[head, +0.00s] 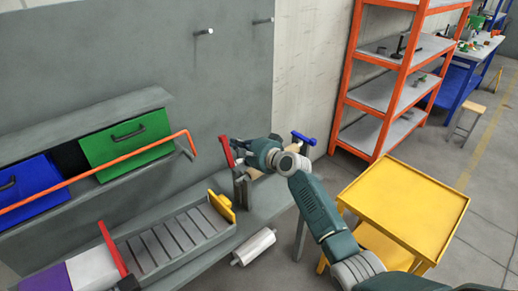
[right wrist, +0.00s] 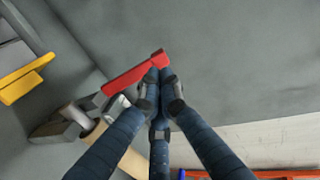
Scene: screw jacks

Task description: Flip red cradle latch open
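The red latch (head: 226,151) stands tilted upright on the grey cradle (head: 241,187) at the right end of the bench. In the right wrist view the latch (right wrist: 132,79) is a red bar running up to the right, ending at my fingertips. My right gripper (head: 243,148) is beside the latch on its right. Its fingers (right wrist: 160,73) are drawn together, with their tips at the latch's upper end; whether they grip it or only touch it is unclear. A tan cylinder (right wrist: 94,136) lies at the cradle, partly hidden by my fingers. My left gripper is not in view.
A blue handle (head: 303,138) is just right of my gripper. A slatted grey tray with a yellow piece (head: 221,206) lies to the left. An orange bar (head: 95,174) crosses before green and blue drawers. A yellow table (head: 405,205) stands at right.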

